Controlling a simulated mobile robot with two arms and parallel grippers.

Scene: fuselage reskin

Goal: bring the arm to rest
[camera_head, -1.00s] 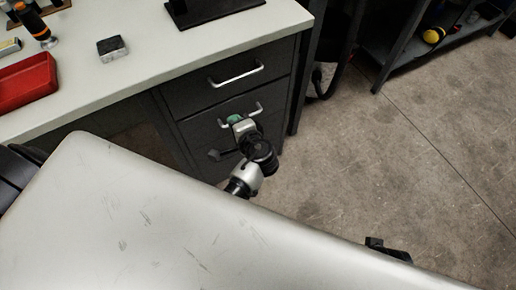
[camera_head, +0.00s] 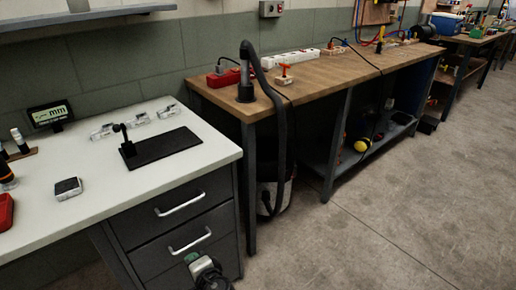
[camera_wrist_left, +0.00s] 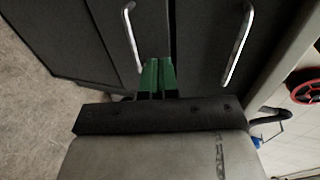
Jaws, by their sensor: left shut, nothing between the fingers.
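My left gripper (camera_head: 193,259) shows at the bottom of the head view, in front of the dark drawer cabinet (camera_head: 150,232). Its green fingertips also show in the left wrist view (camera_wrist_left: 157,74), side by side and shut with nothing between them. They point at the drawer fronts, near two metal drawer handles (camera_wrist_left: 240,45). I cannot tell how wide the gap to the drawers is. My right gripper is not in view.
A white-topped desk (camera_head: 112,178) with a black stand (camera_head: 160,147) and a small grey block (camera_head: 68,188) is above the drawers. A wooden workbench (camera_head: 310,72) with a black hose stands beyond. The concrete floor (camera_head: 400,215) at right is clear.

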